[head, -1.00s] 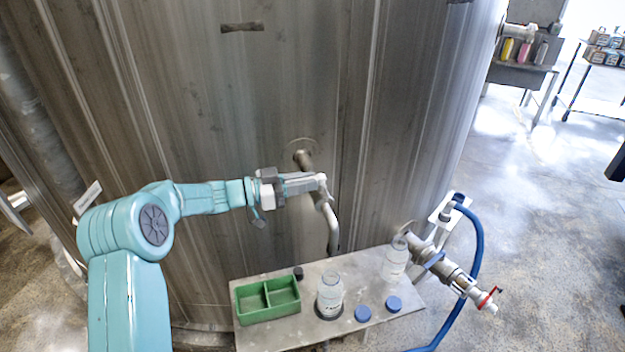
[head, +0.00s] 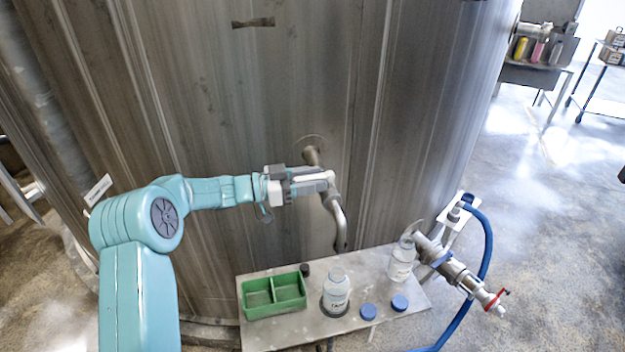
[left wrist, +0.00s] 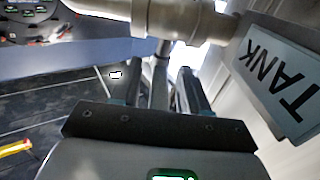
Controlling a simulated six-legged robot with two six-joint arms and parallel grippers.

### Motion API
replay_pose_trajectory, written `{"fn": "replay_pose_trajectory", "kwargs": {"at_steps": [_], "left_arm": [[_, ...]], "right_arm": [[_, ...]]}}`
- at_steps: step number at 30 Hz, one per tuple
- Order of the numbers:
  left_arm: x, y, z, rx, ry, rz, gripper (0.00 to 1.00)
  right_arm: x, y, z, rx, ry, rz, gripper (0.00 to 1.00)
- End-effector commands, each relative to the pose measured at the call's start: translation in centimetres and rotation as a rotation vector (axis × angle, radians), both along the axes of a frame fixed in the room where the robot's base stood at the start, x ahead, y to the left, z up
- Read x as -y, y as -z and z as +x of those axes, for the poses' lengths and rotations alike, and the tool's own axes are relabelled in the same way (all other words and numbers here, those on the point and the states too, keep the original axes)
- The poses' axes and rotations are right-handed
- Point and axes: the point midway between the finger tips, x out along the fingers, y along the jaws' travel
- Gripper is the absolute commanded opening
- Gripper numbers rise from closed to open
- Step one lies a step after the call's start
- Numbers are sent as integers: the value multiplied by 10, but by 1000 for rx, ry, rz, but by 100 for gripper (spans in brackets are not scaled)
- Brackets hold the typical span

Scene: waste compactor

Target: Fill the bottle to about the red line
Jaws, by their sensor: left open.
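A clear bottle (head: 336,294) with a pale label stands upright on a dark round base on the metal shelf, near and below the end of a bent metal spout (head: 339,222). I cannot make out a red line or the liquid level. My left gripper (head: 326,183) is at the tap above the spout, in front of the tank. In the left wrist view its two fingers (left wrist: 160,92) are apart, with a grey bar (left wrist: 160,75) seen between them. I cannot tell whether they touch it. My right gripper does not show.
The metal shelf (head: 284,331) also holds a green two-part tray (head: 273,309), a small black cap (head: 305,270), two blue caps (head: 368,312) and a second clear bottle (head: 402,262). A red-handled valve (head: 490,299) and blue hose (head: 487,250) are at right. A TANK sign (left wrist: 285,75) is close to the gripper.

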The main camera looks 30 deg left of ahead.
Motion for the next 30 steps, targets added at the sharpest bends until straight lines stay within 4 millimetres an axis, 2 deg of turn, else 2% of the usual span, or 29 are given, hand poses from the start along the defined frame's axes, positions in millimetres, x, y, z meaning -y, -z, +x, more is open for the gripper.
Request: {"fn": "replay_pose_trajectory", "kwargs": {"at_steps": [5, 12, 18, 24, 30], "left_arm": [[-24, 3, -19, -1, -6, 1, 45], [-72, 4, -63, -1, -6, 1, 45], [-104, 3, -92, -2, -3, 1, 45], [-119, 2, -105, -2, -1, -1, 45], [-120, 1, -107, -2, 0, -1, 45]], "right_arm": [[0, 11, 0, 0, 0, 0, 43], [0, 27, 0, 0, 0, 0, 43], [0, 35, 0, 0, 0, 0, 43], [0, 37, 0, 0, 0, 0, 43], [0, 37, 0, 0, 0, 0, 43]]}}
